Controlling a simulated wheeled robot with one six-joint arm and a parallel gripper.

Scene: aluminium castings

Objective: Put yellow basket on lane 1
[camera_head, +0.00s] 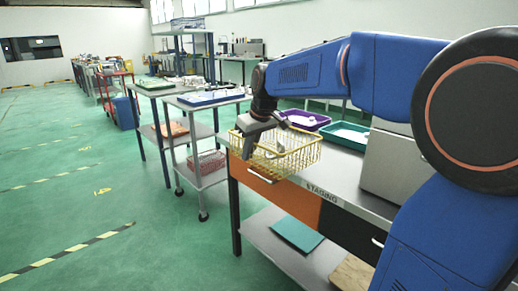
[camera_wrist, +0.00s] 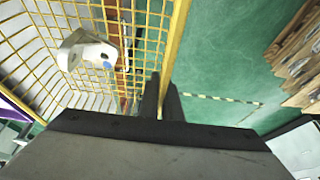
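The yellow wire basket (camera_head: 301,160) is at the front left corner of the bench labelled STAGING (camera_head: 345,192). It overlaps the bench's front edge in the head view; I cannot tell whether it rests on the top or hangs just above it. A pale casting (camera_wrist: 88,50) with a blue spot lies inside the basket, whose yellow mesh (camera_wrist: 150,45) fills the upper left of the wrist view. My gripper (camera_head: 248,148) is at the basket's near left rim. In the wrist view its two fingers (camera_wrist: 161,97) stand close together on either side of the rim. Lane 1 is not readable.
A purple tray (camera_head: 309,115) and a teal tray (camera_head: 340,130) lie behind the basket. A grey box (camera_head: 390,165) stands to the right. Left are a cart with a blue tray (camera_head: 210,94) and a table with a green tray (camera_head: 154,80). The left floor is open.

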